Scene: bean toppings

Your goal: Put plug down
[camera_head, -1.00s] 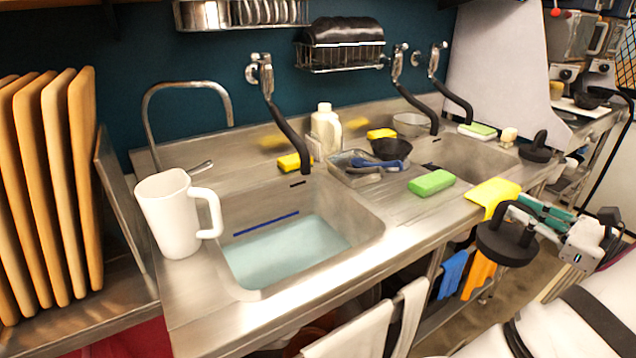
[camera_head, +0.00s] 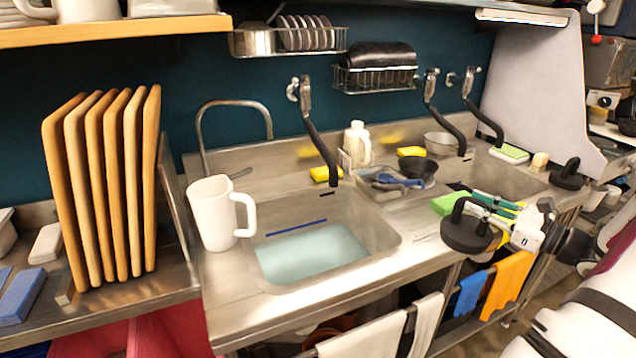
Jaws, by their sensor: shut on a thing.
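My gripper (camera_head: 488,208) is shut on the handle of a round black plug (camera_head: 466,236). The plug hangs roughly level at the front edge of the steel counter, in front of the green sponge (camera_head: 446,203). I cannot tell whether it touches the counter. A second black plug (camera_head: 568,180) rests on the counter to the right of the far sink. The near sink (camera_head: 385,243) holds pale bluish water (camera_head: 310,250), with a blue strip on its far wall. The far sink (camera_head: 492,176) is partly hidden behind my gripper.
A white pitcher (camera_head: 212,215) stands left of the near sink, beside upright wooden boards (camera_head: 100,190). A wire tray with blue-handled items (camera_head: 395,180) and a black bowl (camera_head: 417,167) sit between the sinks. Cloths (camera_head: 508,280) hang below the front edge.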

